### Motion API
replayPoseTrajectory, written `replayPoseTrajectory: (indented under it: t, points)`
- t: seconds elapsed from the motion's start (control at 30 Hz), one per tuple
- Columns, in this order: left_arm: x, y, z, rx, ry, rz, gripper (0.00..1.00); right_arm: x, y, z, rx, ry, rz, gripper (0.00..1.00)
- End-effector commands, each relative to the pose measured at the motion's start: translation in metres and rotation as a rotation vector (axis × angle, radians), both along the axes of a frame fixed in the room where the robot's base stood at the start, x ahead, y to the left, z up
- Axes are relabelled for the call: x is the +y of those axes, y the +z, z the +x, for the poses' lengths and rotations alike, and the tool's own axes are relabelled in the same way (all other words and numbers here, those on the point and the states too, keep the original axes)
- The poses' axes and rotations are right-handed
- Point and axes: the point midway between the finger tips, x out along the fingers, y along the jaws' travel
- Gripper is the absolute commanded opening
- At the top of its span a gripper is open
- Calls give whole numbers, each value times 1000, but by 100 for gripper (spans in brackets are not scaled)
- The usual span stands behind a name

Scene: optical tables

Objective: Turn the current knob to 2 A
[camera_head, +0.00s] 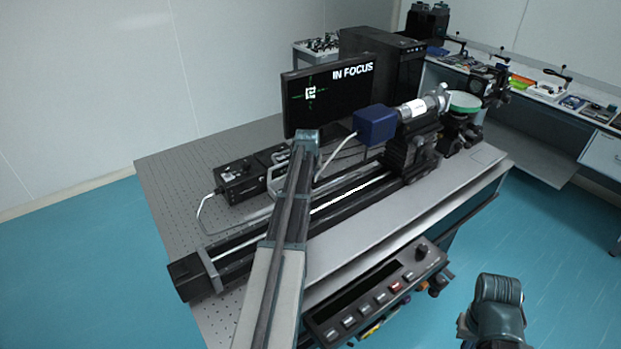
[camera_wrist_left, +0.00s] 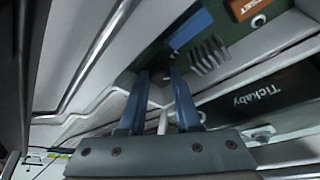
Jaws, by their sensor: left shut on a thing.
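My left arm reaches across the optical table (camera_head: 170,160) in the head view and ends at the black boxes (camera_head: 238,182) before the monitor; its own links hide the fingertips there. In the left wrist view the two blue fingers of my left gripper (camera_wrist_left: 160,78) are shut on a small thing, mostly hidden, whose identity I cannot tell. A pale grey rod-like part (camera_wrist_left: 163,122) shows between the fingers. A dark round knob (camera_head: 422,251) stands on the front control panel, well away from my left gripper. No 2 A reading is legible.
A monitor (camera_head: 355,98) reads "IN FOCUS". A blue camera (camera_head: 375,124) and silver tube sit above a long black rail (camera_head: 225,262). The front panel has several buttons (camera_head: 381,299). A ribbed dark part (camera_wrist_left: 208,55) is close beyond the left fingers.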

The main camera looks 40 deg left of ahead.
Motion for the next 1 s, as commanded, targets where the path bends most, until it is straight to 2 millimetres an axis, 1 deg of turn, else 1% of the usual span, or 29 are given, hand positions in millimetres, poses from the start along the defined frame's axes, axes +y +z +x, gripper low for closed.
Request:
replayPoseTrajectory:
  t: [0.23, 0.27, 0.3, 0.33, 0.73, 0.87, 1.0]
  points:
    - [0, 0, -1, 2, 0, -1, 0, 0, 0, 0, 0, 0, 0, 0]
    - [0, 0, -1, 3, 0, -2, 34, 0, 0, 0, 0, 0, 0, 0]
    - [0, 0, -1, 2, 0, -1, 41, 0, 0, 0, 0, 0, 0, 0]
    - [0, 0, -1, 2, 1, -1, 44, 0, 0, 0, 0, 0, 0, 0]
    - [-1, 3, -1, 1, 1, 0, 44, 0, 3, 0, 0, 0, 0, 0]
    - [-2, 10, -3, 1, 1, 0, 44, 0, 10, 0, 0, 0, 0, 0]
    - [-5, 24, -8, 1, 1, 0, 44, 0, 24, 0, 0, 0, 0, 0]
